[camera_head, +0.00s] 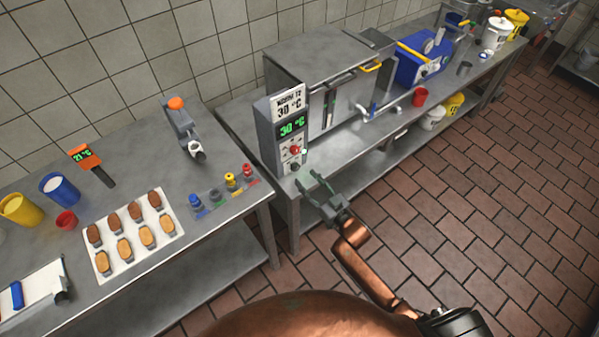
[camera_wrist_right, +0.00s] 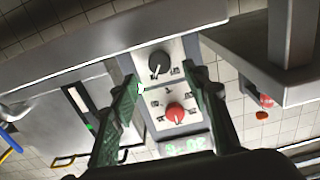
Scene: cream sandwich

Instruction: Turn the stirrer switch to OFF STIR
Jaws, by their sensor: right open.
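The control box (camera_head: 270,140) stands upright at the front left of the steel machine, with a green "30 °C" display. Its panel carries a red knob (camera_head: 295,150) and a black knob (camera_head: 294,167) below it. The right wrist view shows the panel upside down, with the black knob (camera_wrist_right: 159,64) and the red knob (camera_wrist_right: 175,113). The knob labels are too small to read, so I cannot tell which setting each points to. My right gripper (camera_head: 310,176) is open and empty in front of the panel, close to the black knob. My left gripper is out of view.
The steel machine (camera_head: 330,65) stands behind the box on a bench. A tray of biscuits (camera_head: 113,262) and several small coloured-top bottles (camera_head: 230,181) are on the left table. A red cup (camera_head: 419,97) is farther right. Tiled floor at the right is clear.

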